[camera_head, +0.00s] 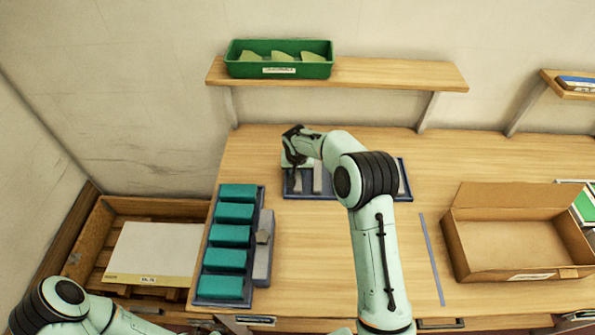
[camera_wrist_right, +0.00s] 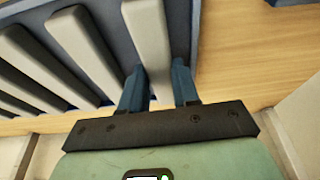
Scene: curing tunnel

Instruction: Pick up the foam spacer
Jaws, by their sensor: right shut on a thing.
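Light grey bars, which look like the foam spacers, sit in a dark blue tray (camera_head: 404,180) near the back of the bench. In the head view one bar (camera_head: 317,178) shows beside my right gripper (camera_head: 297,178), which reaches down into the tray's left part. In the right wrist view the blue fingers (camera_wrist_right: 158,88) are shut on the near end of a grey foam spacer (camera_wrist_right: 150,45), one on each side. The spacer is still among the other bars, and I cannot tell whether it is lifted. My left arm shows at lower left; its gripper is out of view.
A tray of teal blocks (camera_head: 235,213) with grey pieces beside it (camera_head: 264,240) stands at the left. An open cardboard box (camera_head: 512,243) is at the right. A green bin (camera_head: 278,71) is on the shelf (camera_head: 400,75) above. Bench between the left tray and my right arm is clear.

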